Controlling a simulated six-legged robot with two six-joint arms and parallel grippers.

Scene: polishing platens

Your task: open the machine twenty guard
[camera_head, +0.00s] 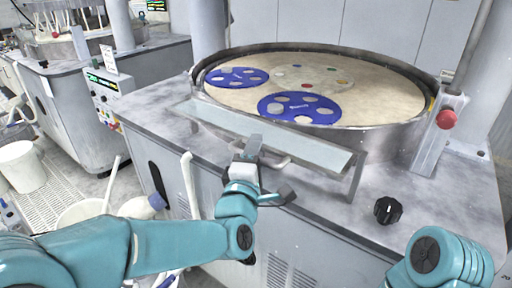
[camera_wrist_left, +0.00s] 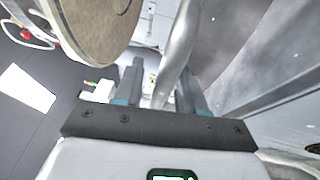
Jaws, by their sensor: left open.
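The guard (camera_head: 300,143) is a long, pale, flat panel along the front of the round polishing machine, lying low before the platen rim. A pale curved handle (camera_head: 281,163) shows under its front edge. My left gripper (camera_head: 254,146) is at the middle of the guard's front edge, beside the handle. In the left wrist view its two dark fingers (camera_wrist_left: 160,85) are apart, and a grey rounded bar (camera_wrist_left: 178,62) passes between or just beyond them. I cannot tell whether they touch it. My right gripper is out of view; only my right arm shows.
The platen (camera_head: 350,88) carries blue carriers (camera_head: 300,107). A red button (camera_head: 446,119) stands on a post at right, and a black knob (camera_head: 388,210) sits on the deck. A white bucket (camera_head: 21,166) and another machine (camera_head: 75,110) are at left.

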